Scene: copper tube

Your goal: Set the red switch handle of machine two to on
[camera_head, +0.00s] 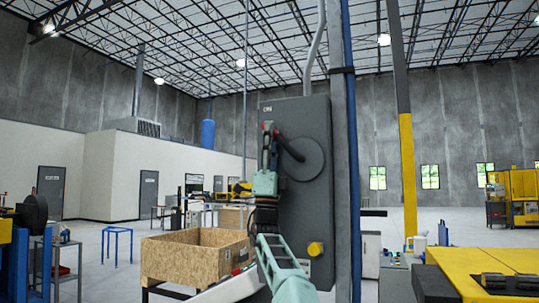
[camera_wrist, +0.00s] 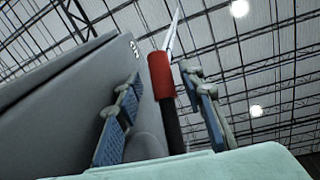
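The red switch handle (camera_wrist: 160,75) shows in the wrist view as a red grip on a dark lever. It stands between my two fingers, with visible gaps beside it. In the head view its red tip (camera_head: 268,125) shows above my gripper (camera_head: 267,138), at the upper left of the grey switch box (camera_head: 318,215). The dark lever runs from the round hub (camera_head: 307,160) up and left. My gripper (camera_wrist: 162,95) is open around the handle, fingers pointing up. My fingers partly hide the handle in the head view.
A wooden crate (camera_head: 165,262) stands low on the left of the switch box. A blue pipe and grey post (camera_head: 345,120) rise on its right. A yellow-topped table (camera_head: 480,265) is at the lower right. A yellow round button (camera_head: 315,249) sits low on the box.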

